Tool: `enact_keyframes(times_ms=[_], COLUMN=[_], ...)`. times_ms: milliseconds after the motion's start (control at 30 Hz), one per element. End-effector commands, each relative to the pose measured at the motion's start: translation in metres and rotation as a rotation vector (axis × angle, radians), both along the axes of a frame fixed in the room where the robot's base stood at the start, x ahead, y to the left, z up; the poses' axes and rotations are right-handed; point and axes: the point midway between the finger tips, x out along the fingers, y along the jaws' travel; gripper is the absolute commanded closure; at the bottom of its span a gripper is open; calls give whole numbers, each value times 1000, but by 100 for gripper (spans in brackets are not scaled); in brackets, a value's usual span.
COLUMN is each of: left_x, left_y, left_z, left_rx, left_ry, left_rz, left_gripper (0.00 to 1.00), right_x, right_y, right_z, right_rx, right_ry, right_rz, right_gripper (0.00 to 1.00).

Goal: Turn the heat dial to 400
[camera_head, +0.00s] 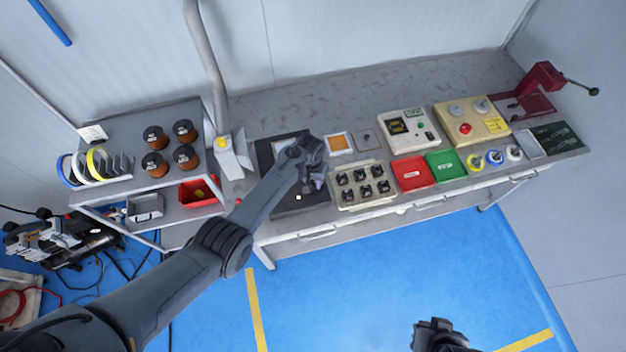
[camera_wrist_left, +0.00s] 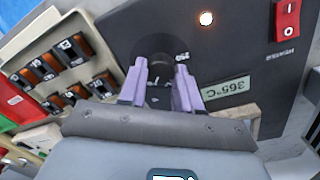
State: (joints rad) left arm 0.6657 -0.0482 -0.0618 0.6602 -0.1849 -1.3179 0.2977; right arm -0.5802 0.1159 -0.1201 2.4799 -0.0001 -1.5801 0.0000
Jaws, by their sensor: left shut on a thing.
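The heat dial (camera_wrist_left: 157,68) is a dark round knob on a dark grey heater panel (camera_wrist_left: 225,55), with small white markings around it. My left gripper (camera_wrist_left: 161,72) has its two purple fingers on either side of the dial, shut on it. A label (camera_wrist_left: 226,88) beside the dial reads 365°C, upside down in the left wrist view. The dial's pointer is hard to make out. In the head view my left gripper (camera_head: 316,183) is over the panel (camera_head: 312,204) and hides the dial. My right gripper (camera_head: 438,334) is low at the bottom edge, away from the bench.
A lit orange lamp (camera_wrist_left: 207,18) and a red heater switch (camera_wrist_left: 287,20) are on the panel. Red (camera_head: 409,174) and green (camera_head: 445,165) bins lie further right.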

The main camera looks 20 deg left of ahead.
Motion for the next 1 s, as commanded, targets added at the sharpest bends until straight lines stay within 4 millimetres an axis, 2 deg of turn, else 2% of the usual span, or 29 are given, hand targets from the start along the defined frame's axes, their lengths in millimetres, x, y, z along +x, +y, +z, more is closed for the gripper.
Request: enact_keyframes(times_ms=[133,167,300,667,767,1000], left_x=[0,0,0,0,0,0], left_y=[0,0,0,0,0,2], left_z=[-1,-1,-1,3,12,50], left_rx=[0,0,0,0,-1,-1], left_ry=[0,0,0,0,-2,-3], left_rz=[1,2,2,2,1,2], left_gripper=[98,63,42,42,42,42], right_x=[0,0,0,0,0,0], right_y=[0,0,0,-1,-2,-2], right_z=[0,0,0,2,5,16], right_rx=[1,1,0,-5,-8,-8], right_ry=[0,0,0,-1,0,0], right_rz=[-1,-1,-1,4,5,6], right_gripper=[100,100,100,100,100,100])
